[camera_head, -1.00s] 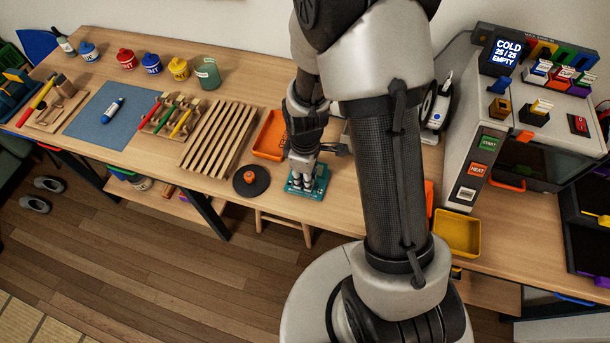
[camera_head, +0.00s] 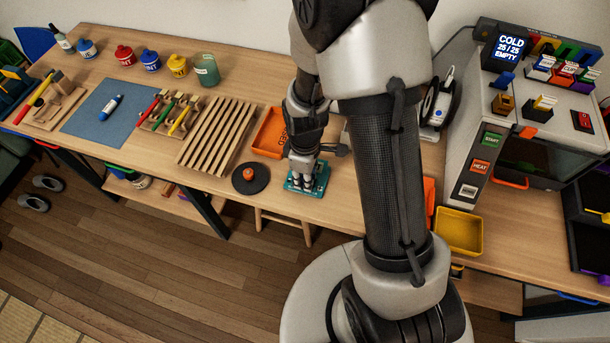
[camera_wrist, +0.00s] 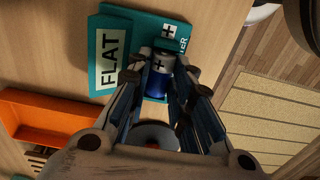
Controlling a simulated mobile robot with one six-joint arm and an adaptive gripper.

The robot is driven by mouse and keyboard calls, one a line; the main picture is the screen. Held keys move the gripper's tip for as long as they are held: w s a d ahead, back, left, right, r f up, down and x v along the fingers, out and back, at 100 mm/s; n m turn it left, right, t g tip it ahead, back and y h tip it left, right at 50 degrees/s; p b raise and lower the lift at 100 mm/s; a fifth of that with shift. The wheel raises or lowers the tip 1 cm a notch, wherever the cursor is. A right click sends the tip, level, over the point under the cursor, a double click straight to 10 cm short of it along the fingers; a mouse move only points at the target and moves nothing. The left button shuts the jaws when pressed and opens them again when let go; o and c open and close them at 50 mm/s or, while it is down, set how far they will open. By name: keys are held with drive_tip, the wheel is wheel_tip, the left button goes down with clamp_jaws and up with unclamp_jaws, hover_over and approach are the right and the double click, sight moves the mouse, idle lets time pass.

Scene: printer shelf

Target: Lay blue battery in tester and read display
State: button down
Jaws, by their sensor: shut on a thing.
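The blue battery (camera_wrist: 157,79) has a silver end marked with a plus, and it shows in the wrist view between the fingers of my gripper (camera_wrist: 162,74). The gripper is shut on it. The battery lies over the teal tester (camera_wrist: 124,22), within its slot area; whether it rests fully on the bottom is hidden by the fingers. A white panel (camera_wrist: 110,58) on the tester reads "FLAT". In the head view the tester (camera_head: 320,184) stands near the table's front edge, with my gripper (camera_head: 302,183) down at it; the battery cannot be made out there.
An orange tray (camera_head: 266,151) and a dark round disc with an orange knob (camera_head: 249,173) lie left of the tester. A slatted wooden rack (camera_head: 214,137) is further left. A machine (camera_head: 480,150) and a yellow bin (camera_head: 459,245) stand right.

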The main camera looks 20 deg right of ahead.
drive_tip(key=c, duration=1.3)
unclamp_jaws()
drive_tip(key=shift+c, duration=0.2)
drive_tip(key=shift+r+p, duration=2.7)
drive_tip(key=shift+r, duration=0.85)
